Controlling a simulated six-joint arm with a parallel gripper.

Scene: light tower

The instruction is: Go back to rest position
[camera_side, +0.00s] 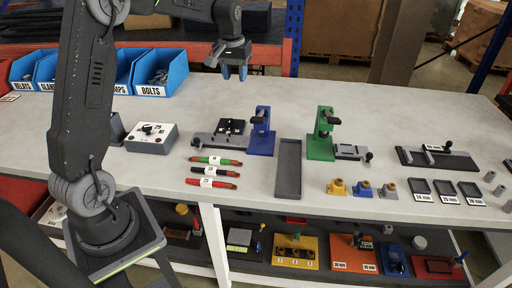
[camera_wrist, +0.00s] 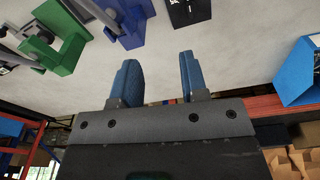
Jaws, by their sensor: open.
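My gripper (camera_side: 234,73) is open and empty, held above the rear of the table (camera_side: 330,96). Its two blue fingers point down in the side view, and they show apart with nothing between them in the wrist view (camera_wrist: 160,82). The blue press-like fixture (camera_side: 262,135) and the green fixture (camera_side: 321,138) stand on the table below and in front of my gripper. They also show at the top left of the wrist view, the green one (camera_wrist: 50,40) beside the blue one (camera_wrist: 125,22).
Blue bins (camera_side: 161,72) line the back left. A lower shelf (camera_side: 340,268) holds coloured kits. The table's back middle is clear.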

